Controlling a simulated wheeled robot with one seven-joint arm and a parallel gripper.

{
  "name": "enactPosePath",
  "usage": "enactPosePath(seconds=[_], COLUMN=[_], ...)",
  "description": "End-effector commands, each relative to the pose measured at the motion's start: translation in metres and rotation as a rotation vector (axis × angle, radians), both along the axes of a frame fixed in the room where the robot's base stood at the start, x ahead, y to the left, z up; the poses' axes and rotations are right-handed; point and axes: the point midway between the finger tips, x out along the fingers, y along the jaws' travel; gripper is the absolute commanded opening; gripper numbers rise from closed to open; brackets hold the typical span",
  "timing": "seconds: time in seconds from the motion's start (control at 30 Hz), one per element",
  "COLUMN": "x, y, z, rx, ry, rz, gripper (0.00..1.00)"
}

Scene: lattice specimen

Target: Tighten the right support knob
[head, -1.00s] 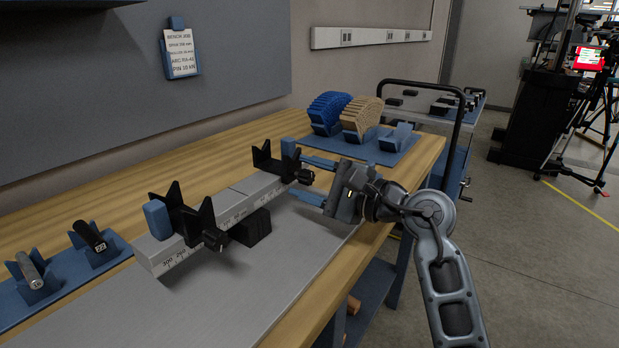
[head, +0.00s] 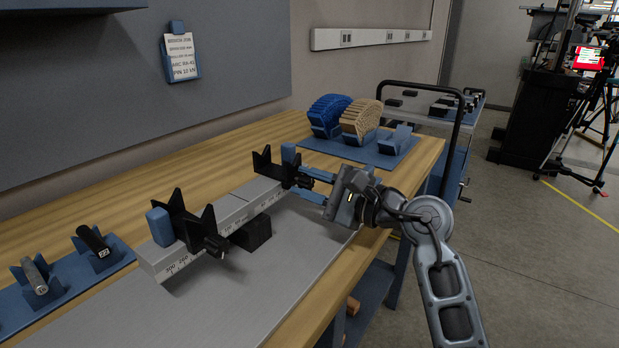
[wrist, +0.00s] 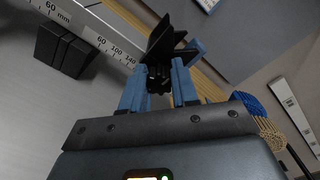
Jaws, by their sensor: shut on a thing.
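The right support (head: 268,166) is a black V-shaped holder at the far end of the grey ruled beam (head: 232,210). Its black knob (head: 303,181) faces my arm and is partly hidden by the fingers. My gripper (head: 306,183) is shut on this knob, with one blue finger on each side. In the wrist view the knob (wrist: 158,78) shows between the two blue fingers, below the black V (wrist: 162,42). The left support (head: 187,222), with its own black knob (head: 217,245), stands at the near end of the beam.
A black block (head: 252,234) is under the beam, on a grey plate (head: 270,280). Blue stands at the left hold a dark cylinder (head: 92,241) and a grey one (head: 35,276). Blue and tan lattice pieces (head: 361,121) stand at the back right. A cart with a black rail is beyond.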

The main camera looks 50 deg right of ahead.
Motion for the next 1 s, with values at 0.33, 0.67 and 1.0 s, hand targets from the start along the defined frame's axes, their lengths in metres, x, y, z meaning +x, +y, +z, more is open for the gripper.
enactPosePath(seconds=[0.33,0.67,1.0], x=[0.0005,0.0005,0.0007], y=[0.0014,0.001,0.001], z=[0.0059,0.0065,0.0057], rx=[0.296,0.609,0.932], ry=[0.017,0.026,0.038], rz=[0.003,0.003,0.002], gripper=[0.0,0.0,0.0])
